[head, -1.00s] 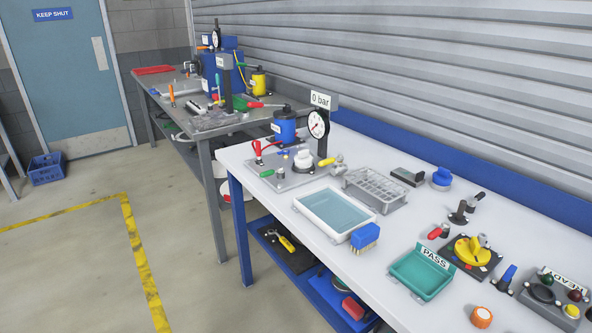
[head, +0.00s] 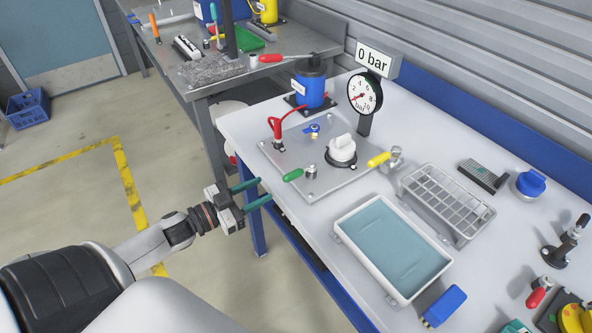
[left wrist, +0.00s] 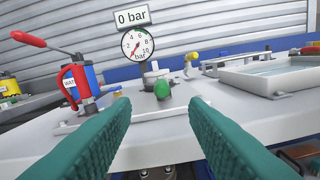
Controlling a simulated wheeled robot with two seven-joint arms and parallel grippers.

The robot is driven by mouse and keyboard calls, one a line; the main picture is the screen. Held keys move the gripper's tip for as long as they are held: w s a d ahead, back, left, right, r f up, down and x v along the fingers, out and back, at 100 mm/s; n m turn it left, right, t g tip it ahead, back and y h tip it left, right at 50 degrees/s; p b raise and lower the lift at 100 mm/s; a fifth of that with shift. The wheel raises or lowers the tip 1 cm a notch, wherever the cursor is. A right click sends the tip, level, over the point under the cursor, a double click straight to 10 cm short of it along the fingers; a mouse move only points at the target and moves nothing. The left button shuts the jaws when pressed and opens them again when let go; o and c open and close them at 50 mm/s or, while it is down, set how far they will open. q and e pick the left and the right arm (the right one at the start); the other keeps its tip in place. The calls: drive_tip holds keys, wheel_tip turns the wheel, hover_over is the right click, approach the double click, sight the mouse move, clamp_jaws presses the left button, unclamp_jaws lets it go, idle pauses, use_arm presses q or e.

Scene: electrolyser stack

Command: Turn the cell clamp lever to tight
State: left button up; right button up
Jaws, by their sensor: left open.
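A grey plate (head: 310,194) on the white bench carries a green-handled lever (head: 293,175), a red-handled lever (head: 277,128) and a white knob (head: 342,149). A yellow-handled lever (head: 379,159) is at its right edge. No readable label tells which is the cell clamp lever. My left gripper (head: 265,191) is open and empty, its green fingers just off the bench's front edge, pointing toward the plate. In the left wrist view the green handle (left wrist: 162,90) shows end-on between the fingers (left wrist: 160,104), beyond their tips and apart from them. My right gripper is out of view.
A gauge (head: 365,93) under a "0 bar" sign and a blue canister (head: 310,88) stand behind the plate.

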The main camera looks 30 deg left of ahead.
sight(296, 171)
use_arm(q)
drive_tip(key=p+x, duration=0.1)
drive_tip(key=x, duration=1)
drive_tip(key=shift+w+d, duration=0.15)
drive_tip(key=shift+w, duration=0.05)
drive_tip(key=shift+c, duration=0.4)
clamp_jaws()
